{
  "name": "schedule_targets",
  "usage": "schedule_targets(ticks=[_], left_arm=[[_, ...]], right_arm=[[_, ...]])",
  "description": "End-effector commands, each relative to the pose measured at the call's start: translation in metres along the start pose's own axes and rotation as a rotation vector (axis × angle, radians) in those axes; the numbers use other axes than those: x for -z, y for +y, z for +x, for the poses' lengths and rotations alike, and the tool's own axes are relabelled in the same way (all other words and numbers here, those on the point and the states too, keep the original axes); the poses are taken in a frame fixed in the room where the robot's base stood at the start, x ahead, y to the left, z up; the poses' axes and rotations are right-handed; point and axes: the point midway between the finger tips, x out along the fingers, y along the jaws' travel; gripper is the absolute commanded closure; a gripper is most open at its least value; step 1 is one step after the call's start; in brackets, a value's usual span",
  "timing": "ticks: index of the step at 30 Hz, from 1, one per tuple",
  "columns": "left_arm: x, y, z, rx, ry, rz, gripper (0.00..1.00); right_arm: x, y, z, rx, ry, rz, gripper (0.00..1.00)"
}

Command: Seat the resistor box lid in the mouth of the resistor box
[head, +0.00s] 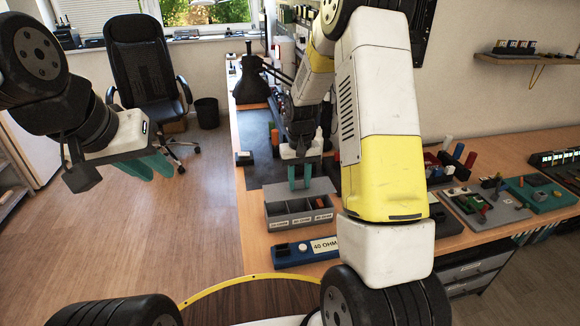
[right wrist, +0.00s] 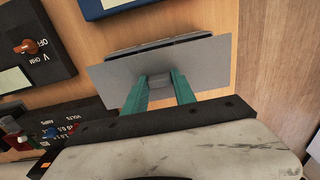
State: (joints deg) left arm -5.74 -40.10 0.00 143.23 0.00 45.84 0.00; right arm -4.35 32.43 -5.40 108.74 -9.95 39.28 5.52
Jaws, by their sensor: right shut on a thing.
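The resistor box (head: 290,220) is a grey open box with labelled compartments near the bench's left edge. The resistor box lid (head: 324,187) is a flat grey plate with a small handle. My right gripper (head: 301,184) is shut on that handle; the right wrist view shows the lid (right wrist: 208,66) spread below its teal fingers (right wrist: 160,88). The lid is over the back of the box, and the front compartments are uncovered. Whether it touches the box is unclear. In the wrist view the lid hides most of the box. My left gripper (head: 156,167) hangs over the floor, its fingers close together.
A blue bar marked 40 OHM (head: 295,252) lies in front of the box. A black meter (right wrist: 30,45) lies beside it in the right wrist view. Coloured parts and boards (head: 490,205) fill the bench to the right. An office chair (head: 145,85) stands at the far left.

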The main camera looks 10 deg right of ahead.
Motion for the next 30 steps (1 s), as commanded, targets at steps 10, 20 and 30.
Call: schedule_targets(ticks=[10,20,30], left_arm=[[0.000,0.000,0.000,0.000,0.000,0.000,0.75],[0.000,0.000,0.000,0.000,0.000,0.000,0.75],[0.000,0.000,0.000,0.000,0.000,0.000,0.75]], right_arm=[[0.000,0.000,0.032,0.000,-0.002,0.000,1.00],[0.000,0.000,0.043,0.000,0.001,0.000,1.00],[0.000,0.000,0.043,0.000,0.000,0.000,1.00]])
